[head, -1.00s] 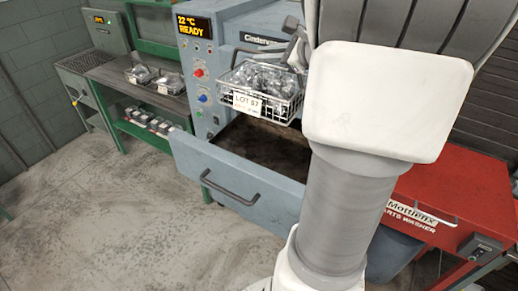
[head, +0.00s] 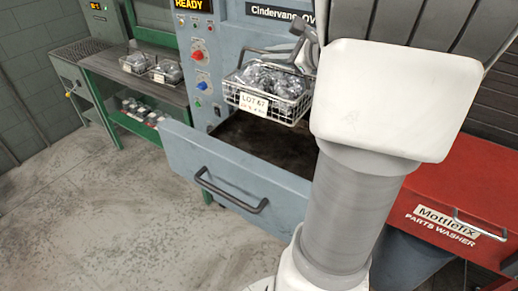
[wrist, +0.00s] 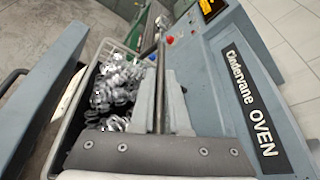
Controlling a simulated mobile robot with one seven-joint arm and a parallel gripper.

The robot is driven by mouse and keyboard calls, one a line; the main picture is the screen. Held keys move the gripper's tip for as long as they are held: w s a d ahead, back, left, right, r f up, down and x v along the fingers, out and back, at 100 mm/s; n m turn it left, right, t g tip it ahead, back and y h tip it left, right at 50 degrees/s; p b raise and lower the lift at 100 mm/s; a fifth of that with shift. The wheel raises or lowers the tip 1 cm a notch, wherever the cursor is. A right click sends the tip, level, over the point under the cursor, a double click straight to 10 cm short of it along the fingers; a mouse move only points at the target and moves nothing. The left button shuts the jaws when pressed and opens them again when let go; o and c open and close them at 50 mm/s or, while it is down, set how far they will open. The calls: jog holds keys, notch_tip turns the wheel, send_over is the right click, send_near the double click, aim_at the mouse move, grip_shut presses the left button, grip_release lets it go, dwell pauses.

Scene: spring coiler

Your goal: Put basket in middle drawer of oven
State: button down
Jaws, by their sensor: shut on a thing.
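The wire basket (head: 245,97) has a white LOT 67 label and is filled with shiny metal coils. It hangs roughly level above the open oven drawer (head: 225,165), near its back and close to the oven front. My gripper (head: 303,45) is shut on the basket's raised handle, partly hidden behind my arm. In the wrist view my gripper's fingers (wrist: 161,90) close on the handle bar, with the basket (wrist: 68,125) below them. The drawer is pulled well out, its dark floor bare where visible. My arm hides its right part.
The blue-grey oven (head: 225,40) stands behind the drawer, with control knobs at its left. A red parts washer (head: 440,190) is at the right. A green bench (head: 125,75) with more filled baskets stands at the left. The floor in front is clear.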

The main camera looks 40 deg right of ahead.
notch_tip(320, 180, down, 24)
jog(key=b, duration=1.3)
jog(key=shift+w+d+f, duration=0.2)
jog(key=shift+w, duration=0.15)
jog(key=shift+f+b, duration=0.15)
jog(key=shift+b, duration=0.25)
jog(key=c, duration=0.9)
grip_release()
